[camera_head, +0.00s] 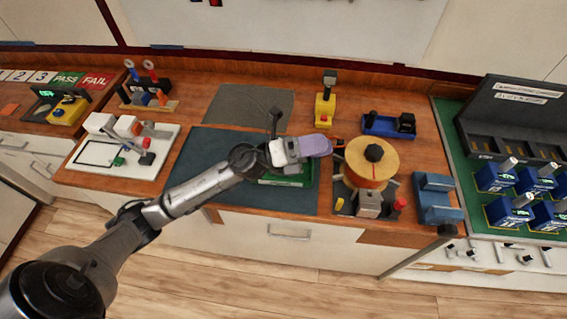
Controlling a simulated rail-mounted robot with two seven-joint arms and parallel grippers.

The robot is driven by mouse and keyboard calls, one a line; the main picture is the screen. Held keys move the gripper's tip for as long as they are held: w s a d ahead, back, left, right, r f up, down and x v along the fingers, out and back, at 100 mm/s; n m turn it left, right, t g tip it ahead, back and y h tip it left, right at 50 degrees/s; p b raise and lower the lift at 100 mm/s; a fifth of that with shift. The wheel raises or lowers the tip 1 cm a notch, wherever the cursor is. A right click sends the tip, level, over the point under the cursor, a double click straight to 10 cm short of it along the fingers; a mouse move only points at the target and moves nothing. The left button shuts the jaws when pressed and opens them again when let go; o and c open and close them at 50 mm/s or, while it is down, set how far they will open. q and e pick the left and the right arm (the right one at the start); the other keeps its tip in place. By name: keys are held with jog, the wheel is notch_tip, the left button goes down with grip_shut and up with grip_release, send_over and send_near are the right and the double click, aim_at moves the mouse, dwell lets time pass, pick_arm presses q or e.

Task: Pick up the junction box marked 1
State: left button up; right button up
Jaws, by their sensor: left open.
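My left gripper (326,146) reaches in from the left over the middle of the wooden bench. Its lavender and white end points right, just left of a round orange-topped spool (372,158). I see nothing held in it. The gap between its fingers is too small to make out. No box with a readable mark 1 shows. A green item (290,178) lies on the dark mat below the gripper, partly hidden by it. Several blue boxes with small lit displays (494,178) stand on the green surface at the right; their marks are too small to read. My right gripper is not in view.
A yellow device (325,110) and a blue tray (388,125) stand behind the spool. A blue stand (437,198) is right of it. A white board (120,152) with parts lies left. The dark mat (200,160) is mostly clear.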

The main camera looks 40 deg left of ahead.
pick_arm(q)
jog(key=w+a+f+m+g+y+b, duration=0.1)
jog(key=a+f+m+g+y+b, duration=0.15)
jog(key=a+m+g+y, duration=0.55)
jog(key=w+a+f+m+g+y+b, duration=0.1)
jog(key=a+f+m+g+y, duration=0.3)
jog(key=a, duration=0.7)
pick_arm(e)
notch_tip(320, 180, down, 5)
pick_arm(q)
jog(key=shift+m+t, duration=0.4)
jog(key=shift+m, duration=0.2)
jog(key=x, duration=0.3)
jog(key=p+x, duration=0.1)
jog(key=x, duration=0.3)
jog(key=shift+w+d+r+p, duration=0.1)
jog(key=shift+d+r+p, duration=0.05)
jog(key=shift+d+p, duration=0.2)
jog(key=shift+w+d+f+p, duration=0.2)
jog(key=shift+f+p, duration=0.3)
jog(key=p+x, duration=0.1)
jog(key=x, duration=0.2)
jog(key=shift+w+f, duration=0.1)
jog(key=shift+w, duration=0.05)
jog(key=shift+w+f, duration=0.1)
jog(key=shift+f, duration=0.35)
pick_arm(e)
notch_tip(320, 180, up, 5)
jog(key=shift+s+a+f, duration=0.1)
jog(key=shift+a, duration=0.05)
